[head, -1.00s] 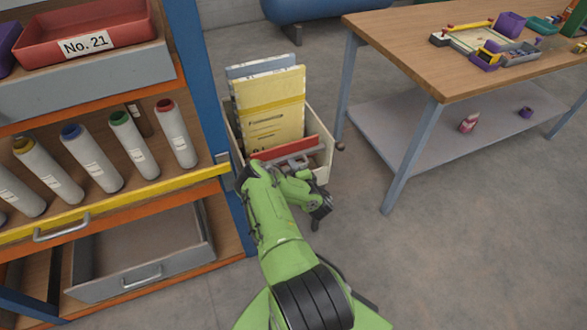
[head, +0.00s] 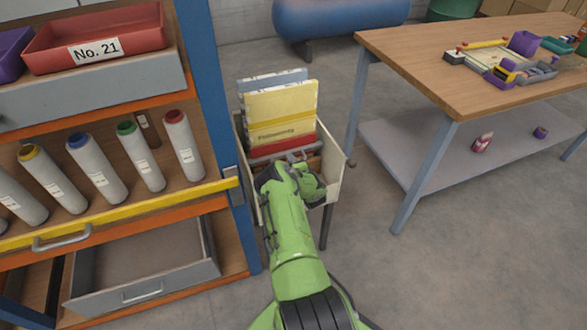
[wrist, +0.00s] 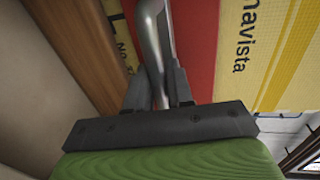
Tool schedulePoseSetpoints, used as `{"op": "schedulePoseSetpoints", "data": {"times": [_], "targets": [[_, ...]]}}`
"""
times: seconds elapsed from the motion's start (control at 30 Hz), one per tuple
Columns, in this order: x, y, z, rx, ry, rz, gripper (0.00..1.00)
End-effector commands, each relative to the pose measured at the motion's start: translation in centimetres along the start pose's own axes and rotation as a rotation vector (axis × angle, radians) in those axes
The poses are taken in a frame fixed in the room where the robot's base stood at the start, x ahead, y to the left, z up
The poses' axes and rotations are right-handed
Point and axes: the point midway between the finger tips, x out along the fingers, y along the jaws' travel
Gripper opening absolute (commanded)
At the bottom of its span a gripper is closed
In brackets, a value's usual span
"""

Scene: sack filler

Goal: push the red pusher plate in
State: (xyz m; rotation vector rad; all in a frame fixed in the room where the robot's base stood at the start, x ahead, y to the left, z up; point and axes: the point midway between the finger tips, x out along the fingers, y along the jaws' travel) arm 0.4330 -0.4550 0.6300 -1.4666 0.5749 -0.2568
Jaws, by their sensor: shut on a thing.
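The red pusher plate (head: 272,148) stands upright inside the cream bin (head: 334,177), close against a yellow sack (head: 281,113). It has a grey metal handle on its near face, which shows large in the wrist view (wrist: 153,40). My gripper (wrist: 160,92) is shut on that handle. The plate's red face (wrist: 197,50) fills the middle of the wrist view, with the yellow sack (wrist: 275,50) beyond it. In the head view my green arm and wrist hide the lower part of the plate and much of the bin's near side.
A blue-posted shelf with tubes (head: 95,165) and an open grey drawer (head: 140,260) stands close on the left. A wooden workbench (head: 450,60) stands to the right. The floor between bin and bench is clear.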

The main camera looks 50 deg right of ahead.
Motion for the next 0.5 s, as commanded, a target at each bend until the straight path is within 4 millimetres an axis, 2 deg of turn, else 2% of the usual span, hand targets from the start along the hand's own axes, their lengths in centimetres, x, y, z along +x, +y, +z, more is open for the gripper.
{"op": "schedulePoseSetpoints", "data": {"times": [0.2,0.23,0.3,0.5], "targets": [[0.10,-0.39,0.09,-0.002,-0.003,-0.008,0.00],[0.10,-0.40,0.10,-0.002,-0.003,-0.009,0.26],[0.09,-0.37,0.09,-0.002,-0.003,-0.008,0.37],[0.05,-0.27,0.09,-0.001,-0.003,-0.006,0.38]]}}
